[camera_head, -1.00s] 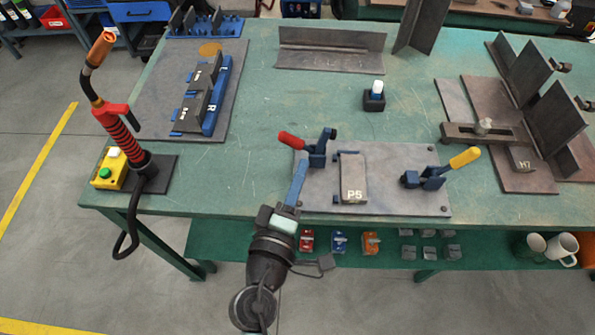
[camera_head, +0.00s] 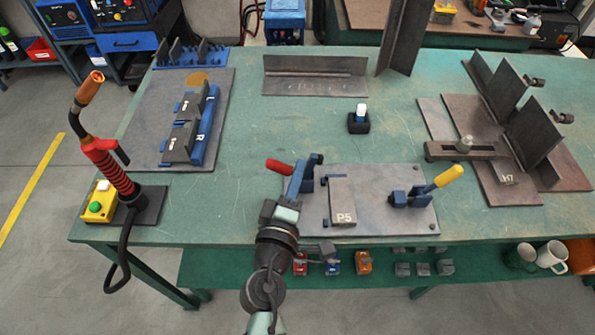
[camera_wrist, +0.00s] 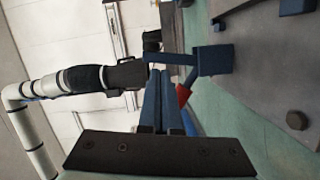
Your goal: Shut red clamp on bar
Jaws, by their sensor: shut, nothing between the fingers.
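The red clamp (camera_head: 306,178) stands on a grey plate (camera_head: 390,221), with a blue body beside the left edge of the bar. Its red handle (camera_head: 279,167) points out to the left, and its blue arm looks raised off the bar. The grey bar (camera_head: 342,203), marked P5, lies on the plate. My gripper (camera_head: 292,188) is shut and empty, just in front of the clamp. In the wrist view the shut blue fingers (camera_wrist: 161,78) are close to the clamp body (camera_wrist: 212,60) and partly cover the red handle (camera_wrist: 184,94). I cannot tell whether they touch.
A second clamp with a yellow handle (camera_head: 449,176) stands right of the bar. A small black holder (camera_head: 358,123) is behind the plate. A torch stand (camera_head: 110,165) is left, and steel angles (camera_head: 535,130) are right. The table between is clear.

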